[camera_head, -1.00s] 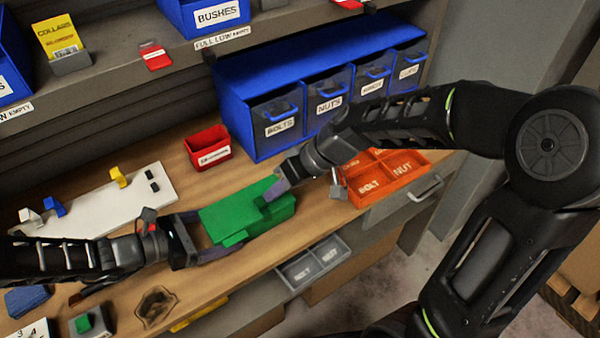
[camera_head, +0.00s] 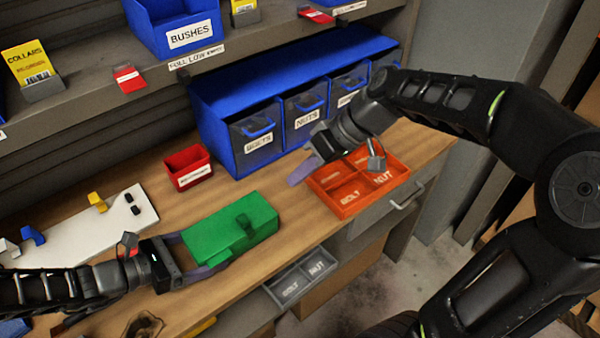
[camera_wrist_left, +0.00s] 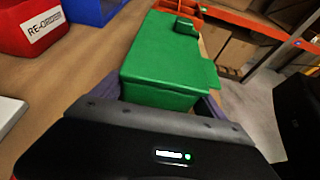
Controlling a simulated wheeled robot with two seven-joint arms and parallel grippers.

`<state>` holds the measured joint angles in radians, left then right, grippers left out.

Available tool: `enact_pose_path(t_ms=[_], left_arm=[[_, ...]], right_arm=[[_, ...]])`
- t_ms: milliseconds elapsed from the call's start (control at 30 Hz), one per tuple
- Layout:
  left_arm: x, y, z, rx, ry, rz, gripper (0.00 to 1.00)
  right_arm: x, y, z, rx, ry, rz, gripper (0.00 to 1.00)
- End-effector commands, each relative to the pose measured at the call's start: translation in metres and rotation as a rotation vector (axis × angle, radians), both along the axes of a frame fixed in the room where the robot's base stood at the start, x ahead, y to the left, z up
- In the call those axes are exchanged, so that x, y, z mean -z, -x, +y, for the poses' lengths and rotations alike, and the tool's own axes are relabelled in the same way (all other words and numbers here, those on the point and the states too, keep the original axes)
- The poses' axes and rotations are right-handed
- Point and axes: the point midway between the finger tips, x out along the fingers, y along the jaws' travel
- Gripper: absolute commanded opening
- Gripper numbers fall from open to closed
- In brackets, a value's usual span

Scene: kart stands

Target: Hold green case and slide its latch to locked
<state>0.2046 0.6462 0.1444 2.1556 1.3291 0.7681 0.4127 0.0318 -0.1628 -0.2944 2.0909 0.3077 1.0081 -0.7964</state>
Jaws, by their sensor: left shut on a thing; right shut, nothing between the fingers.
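The green case (camera_head: 215,235) lies on the wooden bench. It has a raised green latch block (camera_head: 244,224) on its top near the right end. My left gripper (camera_head: 196,255) is shut on the near-left end of the case, with a finger on each side. The case also shows in the left wrist view (camera_wrist_left: 165,60), with the latch block (camera_wrist_left: 186,25) at its far end. My right gripper (camera_head: 304,172) is shut and empty, apart from the case, to its upper right beside the orange tray. I cannot tell whether the latch is at its locked end.
The orange tray (camera_head: 345,211) with labelled compartments stands at the right. A red re-order bin (camera_head: 187,168) and a blue drawer unit (camera_head: 212,130) stand behind the case. A white board (camera_head: 75,228) lies left.

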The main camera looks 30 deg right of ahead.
Motion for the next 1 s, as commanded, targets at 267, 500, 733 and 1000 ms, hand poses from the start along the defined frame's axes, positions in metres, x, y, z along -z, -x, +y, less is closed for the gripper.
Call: enact_pose_path(t_ms=[267, 500, 733, 1000], left_arm=[[0.000, -0.001, 0.000, -0.001, 0.000, 0.000, 0.84], [0.000, 0.000, 0.000, -0.001, 0.000, 0.000, 1.00], [-0.001, 0.000, 0.001, -0.001, 0.000, 0.000, 1.00], [-0.011, 0.002, 0.026, -0.005, -0.002, -0.003, 1.00]], right_arm=[[0.000, 0.000, 0.000, 0.000, 0.000, 0.000, 0.00], [0.000, 0.000, 0.000, 0.000, 0.000, 0.000, 0.00], [0.000, 0.000, 0.000, 0.000, 0.000, 0.000, 0.00], [0.000, 0.000, 0.000, 0.000, 0.000, -0.001, 0.00]])
